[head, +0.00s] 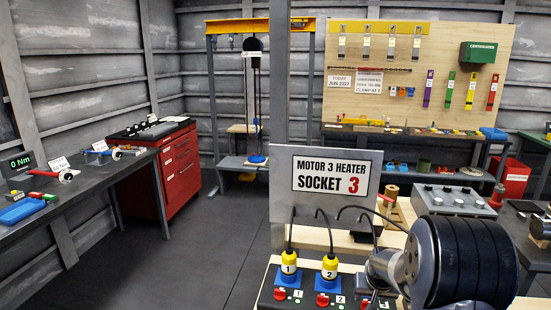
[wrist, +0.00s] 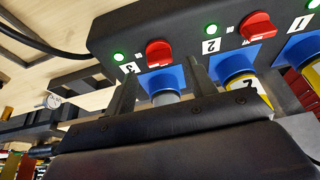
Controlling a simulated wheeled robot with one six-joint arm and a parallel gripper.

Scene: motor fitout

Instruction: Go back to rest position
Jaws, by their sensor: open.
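My gripper (wrist: 161,84) is open in the wrist view, its two dark fingers pointing at socket 3 of the socket box. A grey round plug body (wrist: 166,97) sits at the blue socket 3 (wrist: 160,78), between the fingers; I cannot tell whether they touch it. Its lower part is hidden behind the gripper body. A yellow plug marked 2 (wrist: 243,84) is in the socket beside the right finger. In the head view my arm covers the lower right, and the gripper is not clearly visible there.
The socket box (wrist: 130,25) has red switches and lit green lamps. In the head view, cabled yellow plugs 1 (head: 289,262) and 2 (head: 329,267) stand before the "Socket 3" sign (head: 330,175). A grey control box (head: 455,200) stands behind my arm. The floor at left is clear.

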